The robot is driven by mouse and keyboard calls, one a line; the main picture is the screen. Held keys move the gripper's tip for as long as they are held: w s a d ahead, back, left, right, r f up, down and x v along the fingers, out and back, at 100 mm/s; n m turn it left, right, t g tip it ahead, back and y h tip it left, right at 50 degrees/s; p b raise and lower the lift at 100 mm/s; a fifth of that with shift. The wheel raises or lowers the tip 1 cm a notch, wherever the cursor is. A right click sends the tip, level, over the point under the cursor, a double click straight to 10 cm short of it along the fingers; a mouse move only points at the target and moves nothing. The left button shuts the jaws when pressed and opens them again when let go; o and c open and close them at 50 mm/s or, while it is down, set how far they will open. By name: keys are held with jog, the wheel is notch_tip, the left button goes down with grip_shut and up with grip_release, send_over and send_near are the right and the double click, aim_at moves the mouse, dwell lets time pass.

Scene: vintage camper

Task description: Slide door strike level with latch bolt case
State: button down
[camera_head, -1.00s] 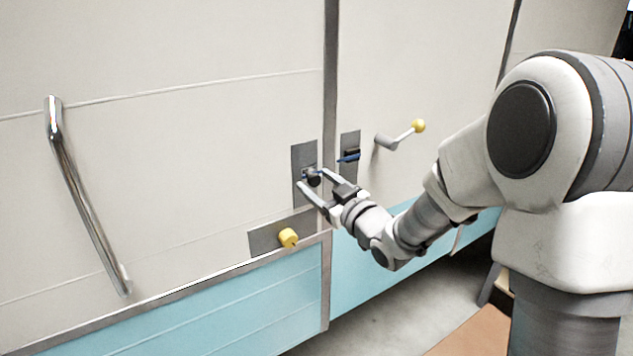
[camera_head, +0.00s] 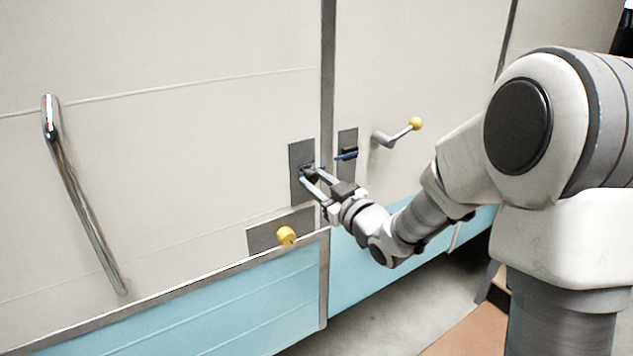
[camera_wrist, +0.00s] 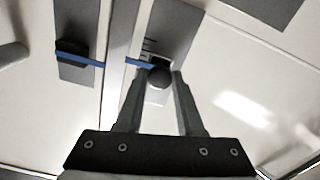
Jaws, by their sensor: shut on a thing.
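The door strike (camera_wrist: 159,58) is a small dark slider with a round dark knob (camera_wrist: 159,77) and a blue line, on a grey plate (camera_head: 300,152) left of the dark vertical seam. My gripper (camera_head: 311,176) is shut on the knob, with a finger on each side in the wrist view (camera_wrist: 164,76). The latch bolt case (camera_head: 347,153) is a dark block with a blue line on another grey plate right of the seam; it also shows in the wrist view (camera_wrist: 72,50). The strike's blue line looks slightly lower on the wall than the case's. My fingers partly hide the strike in the head view.
A crank handle with a yellow knob (camera_head: 415,124) sticks out right of the case. A yellow knob (camera_head: 286,236) sits on a plate below the strike. A chrome grab bar (camera_head: 82,200) is at the far left. The wall between is clear.

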dwell(0.8)
jog(key=shift+r, duration=1.1)
jog(key=shift+w, duration=0.1)
jog(key=c, duration=0.5)
grip_release()
jog(key=shift+c, duration=0.2)
jog(key=b+v, duration=0.7)
jog(key=v, duration=1)
jog(key=shift+s, duration=0.25)
